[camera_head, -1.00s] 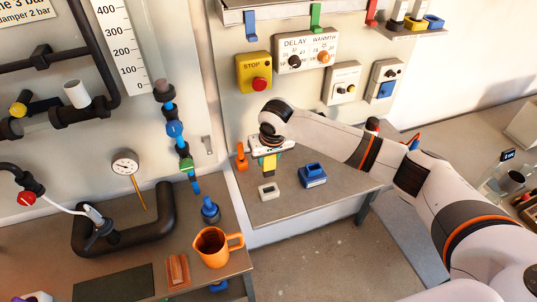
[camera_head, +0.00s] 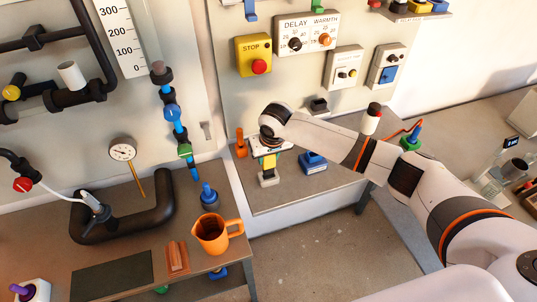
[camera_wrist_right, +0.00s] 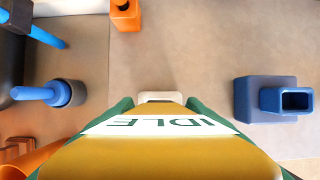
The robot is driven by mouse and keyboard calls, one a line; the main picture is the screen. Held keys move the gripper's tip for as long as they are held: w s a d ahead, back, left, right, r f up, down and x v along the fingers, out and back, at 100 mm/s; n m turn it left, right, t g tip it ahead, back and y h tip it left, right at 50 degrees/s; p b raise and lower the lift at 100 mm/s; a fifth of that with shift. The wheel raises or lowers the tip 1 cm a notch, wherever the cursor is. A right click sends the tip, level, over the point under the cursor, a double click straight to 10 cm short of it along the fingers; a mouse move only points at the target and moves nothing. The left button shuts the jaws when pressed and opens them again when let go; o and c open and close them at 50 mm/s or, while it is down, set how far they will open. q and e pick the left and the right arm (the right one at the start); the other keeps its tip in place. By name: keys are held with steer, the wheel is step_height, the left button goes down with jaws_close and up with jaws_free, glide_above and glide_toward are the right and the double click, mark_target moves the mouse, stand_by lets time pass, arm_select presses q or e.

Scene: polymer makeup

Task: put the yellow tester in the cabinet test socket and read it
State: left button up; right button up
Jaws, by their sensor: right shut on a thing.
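The yellow tester (camera_head: 269,162) is held by my right gripper (camera_head: 270,146), just above a small white block (camera_head: 268,180) on the right bench. In the right wrist view the tester (camera_wrist_right: 160,158) has a yellow body, green edges and a white display reading IDLE upside down. Part of the white block (camera_wrist_right: 160,97) shows beyond the tester's far end there. I cannot tell whether they touch. I cannot tell for sure which fitting is the cabinet test socket. My left gripper is not in view.
A blue block (camera_head: 313,162) stands right of the white block and an orange fitting (camera_head: 241,146) to its left. A yellow STOP box (camera_head: 253,55) and a DELAY/WARMTH panel (camera_head: 308,35) are on the wall. An orange mug (camera_head: 213,236) stands on the left bench.

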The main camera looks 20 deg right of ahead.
mark_target(268, 163)
steer(key=shift+r, duration=0.1)
stand_by(0.3)
steer(key=shift+p, duration=0.5)
stand_by(0.5)
steer(key=shift+p, duration=0.45)
steer(key=shift+p, duration=0.4)
steer(key=shift+f+b, duration=0.65)
steer(key=shift+f, duration=1.15)
steer(key=o, duration=1.1)
